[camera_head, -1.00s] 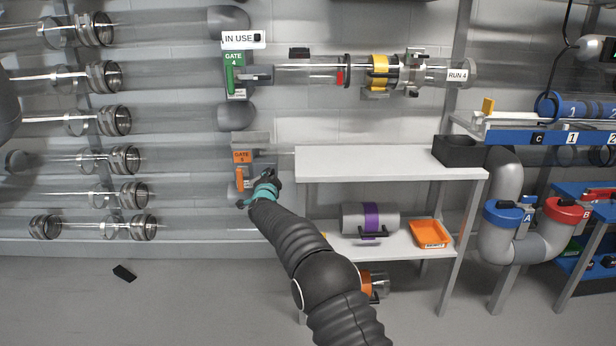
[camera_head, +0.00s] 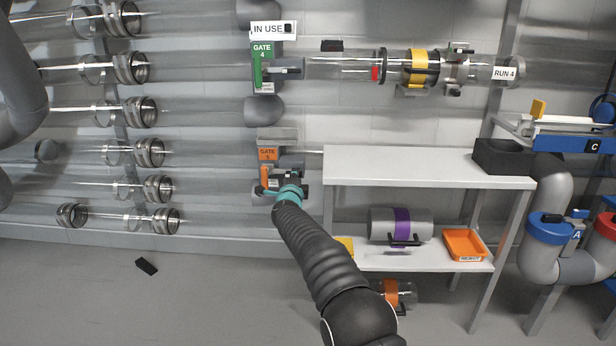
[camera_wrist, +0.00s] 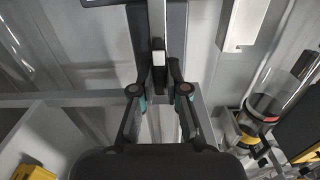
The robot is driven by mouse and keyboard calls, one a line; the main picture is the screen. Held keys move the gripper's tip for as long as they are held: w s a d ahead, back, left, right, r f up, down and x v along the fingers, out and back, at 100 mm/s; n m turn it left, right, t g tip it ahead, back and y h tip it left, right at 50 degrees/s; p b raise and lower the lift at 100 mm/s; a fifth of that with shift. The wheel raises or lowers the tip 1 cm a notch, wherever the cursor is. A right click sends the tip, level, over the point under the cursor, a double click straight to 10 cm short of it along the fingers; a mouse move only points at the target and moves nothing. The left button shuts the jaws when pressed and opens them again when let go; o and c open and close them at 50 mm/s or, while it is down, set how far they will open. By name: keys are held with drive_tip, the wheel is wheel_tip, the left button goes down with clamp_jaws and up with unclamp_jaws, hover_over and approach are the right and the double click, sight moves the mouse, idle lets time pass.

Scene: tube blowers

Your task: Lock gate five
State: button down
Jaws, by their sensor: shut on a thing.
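Gate five is low on the wall in the head view, with an orange label (camera_head: 267,154) under a grey block. An orange lever (camera_head: 264,176) stands upright below the label. My gripper (camera_head: 276,188) is at the lower front of this gate, beside the lever, and covers part of it. In the wrist view my gripper (camera_wrist: 160,92) has its two fingers close on either side of a dark bar with a pale tip (camera_wrist: 158,58). It is shut on this bar. The exact contact is hard to see, and the orange lever does not show in the wrist view.
Gate four (camera_head: 263,68), with a green plate and an "IN USE" sign (camera_head: 272,29), is above. A white shelf (camera_head: 420,166) stands close to the right, with a purple-banded canister (camera_head: 400,224) and an orange tray (camera_head: 465,244) below. Clear tubes fill the left.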

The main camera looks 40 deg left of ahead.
idle(0.3)
drive_tip(key=c, duration=1.2)
unclamp_jaws()
drive_tip(key=shift+v, duration=6)
